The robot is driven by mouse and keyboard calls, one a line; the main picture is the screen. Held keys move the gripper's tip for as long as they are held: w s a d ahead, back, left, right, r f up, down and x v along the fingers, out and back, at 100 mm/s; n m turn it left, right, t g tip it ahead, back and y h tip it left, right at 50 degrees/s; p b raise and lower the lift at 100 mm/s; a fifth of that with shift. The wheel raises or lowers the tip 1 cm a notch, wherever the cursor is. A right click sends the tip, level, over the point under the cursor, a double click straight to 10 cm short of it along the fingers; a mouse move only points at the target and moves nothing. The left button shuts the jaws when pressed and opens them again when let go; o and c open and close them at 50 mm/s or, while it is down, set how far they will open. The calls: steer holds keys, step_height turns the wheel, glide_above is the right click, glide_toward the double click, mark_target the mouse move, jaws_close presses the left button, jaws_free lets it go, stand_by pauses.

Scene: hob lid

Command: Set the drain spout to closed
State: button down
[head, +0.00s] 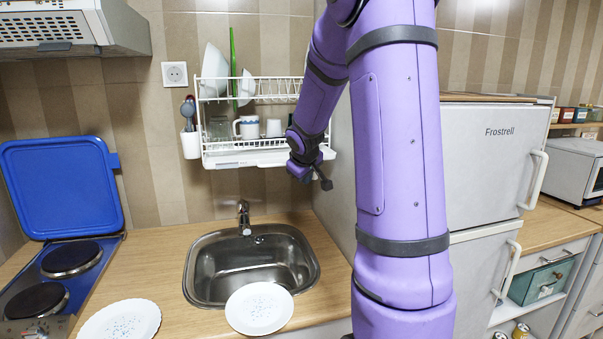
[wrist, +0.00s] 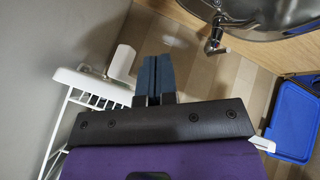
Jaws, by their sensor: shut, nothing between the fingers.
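The dish rack's white drip tray (head: 250,158) hangs on the tiled wall above the sink. In the wrist view the tray (wrist: 85,82) is at the left, with a small white tab (wrist: 122,62) beyond its edge that looks like the drain spout. I cannot tell its setting. In the head view I cannot make the spout out; my wrist covers part of the tray's right end. My gripper (head: 326,184) is at the tray's right end, a little below it. Its fingers (wrist: 153,75) are shut and empty, and look apart from the tab.
The sink (head: 205,285) and tap (head: 243,215) are below the rack. A blue hob lid (head: 62,185) stands open at the left. The fridge (head: 490,155) is close on the right.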

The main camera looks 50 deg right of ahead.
steer(key=shift+d, duration=1.3)
